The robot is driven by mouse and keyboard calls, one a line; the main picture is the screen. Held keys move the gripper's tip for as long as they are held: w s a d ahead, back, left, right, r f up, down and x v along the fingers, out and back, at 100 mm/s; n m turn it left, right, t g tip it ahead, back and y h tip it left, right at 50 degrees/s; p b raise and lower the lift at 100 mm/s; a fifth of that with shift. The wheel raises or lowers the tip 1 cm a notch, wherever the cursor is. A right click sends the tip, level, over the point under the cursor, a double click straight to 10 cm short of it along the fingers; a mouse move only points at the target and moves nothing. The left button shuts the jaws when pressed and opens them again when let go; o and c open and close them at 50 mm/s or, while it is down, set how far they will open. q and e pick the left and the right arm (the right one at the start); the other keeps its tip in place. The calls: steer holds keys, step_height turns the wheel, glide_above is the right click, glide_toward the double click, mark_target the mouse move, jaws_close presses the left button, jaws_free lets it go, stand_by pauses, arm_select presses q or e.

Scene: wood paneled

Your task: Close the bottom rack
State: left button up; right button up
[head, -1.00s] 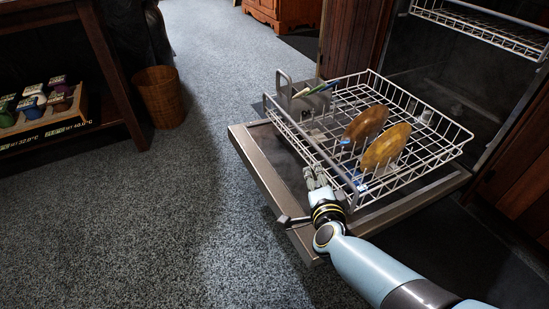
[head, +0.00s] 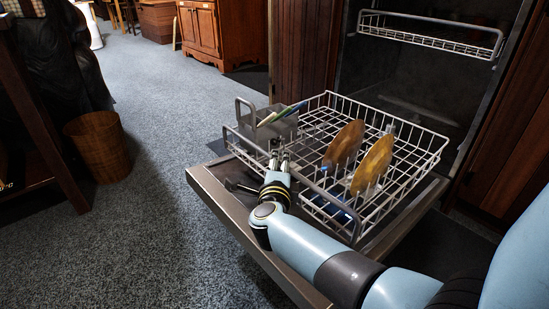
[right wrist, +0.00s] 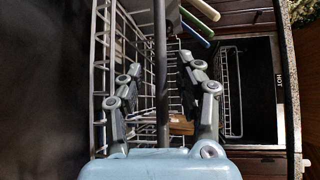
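The bottom rack (head: 322,192) is a light wire basket pulled out over the lowered dishwasher door (head: 215,190). It holds two brown plates (head: 343,145) and a grey cutlery basket (head: 278,128). My right gripper (head: 280,157) is at the rack's front side, near the cutlery basket. In the right wrist view the gripper (right wrist: 162,95) has its fingers apart, with a dark rail (right wrist: 160,45) of the rack running between them. The fingers are not closed on the rail; contact cannot be told. My left gripper is not in view.
The upper rack (head: 430,33) sits inside the dark dishwasher opening. Wood panels (head: 305,45) flank it. A wicker bin (head: 98,146) and dark furniture stand at the left. Carpet (head: 160,230) in front of the door is clear.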

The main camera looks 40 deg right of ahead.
steer(key=shift+w+d, duration=0.4)
steer(key=shift+w, duration=0.05)
jaws_close()
steer(key=shift+s+f, duration=0.1)
